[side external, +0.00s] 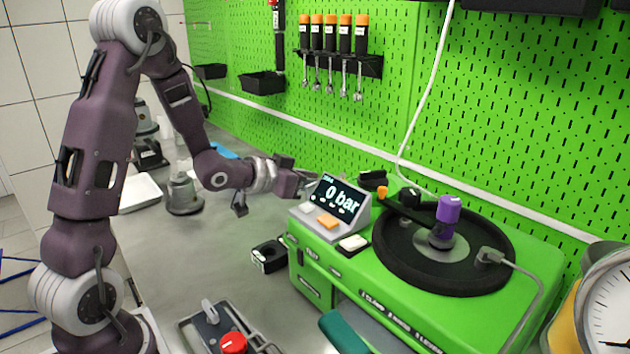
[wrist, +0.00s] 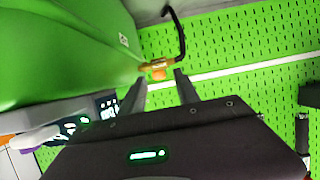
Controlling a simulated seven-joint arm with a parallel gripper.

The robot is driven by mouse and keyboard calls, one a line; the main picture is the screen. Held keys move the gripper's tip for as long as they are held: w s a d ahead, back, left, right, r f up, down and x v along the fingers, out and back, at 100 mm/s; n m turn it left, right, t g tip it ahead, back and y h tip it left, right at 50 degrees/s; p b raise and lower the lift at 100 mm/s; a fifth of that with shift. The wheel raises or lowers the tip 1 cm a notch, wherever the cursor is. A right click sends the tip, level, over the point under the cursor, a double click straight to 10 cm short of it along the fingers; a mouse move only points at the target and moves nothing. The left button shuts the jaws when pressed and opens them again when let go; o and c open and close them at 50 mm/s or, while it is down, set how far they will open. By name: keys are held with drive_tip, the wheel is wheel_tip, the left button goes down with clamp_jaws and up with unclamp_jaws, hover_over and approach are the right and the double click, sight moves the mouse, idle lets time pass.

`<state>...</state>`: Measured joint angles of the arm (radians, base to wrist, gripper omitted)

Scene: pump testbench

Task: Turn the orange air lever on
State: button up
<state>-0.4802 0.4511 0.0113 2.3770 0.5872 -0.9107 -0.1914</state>
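The orange air lever (wrist: 158,74) sits on a brass fitting (wrist: 155,63) at the side of the green bench in the wrist view. A black hose (wrist: 181,35) leaves the fitting. My gripper (wrist: 162,78) is open, its two dark fingers apart. The lever shows between the fingertips; I cannot tell whether either finger touches it. In the side external view my gripper (side external: 312,175) is by the left back of the display (side external: 340,198), which reads "0 bar". The lever is hidden there.
The green test bench (side external: 400,305) carries a black round plate (side external: 440,270) with a purple knob (side external: 448,208). The green pegboard (side external: 540,110) with a white strip is close behind. A black box (side external: 269,256) stands left of the bench on the grey table.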

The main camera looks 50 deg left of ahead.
clamp_jaws()
idle(1.4)
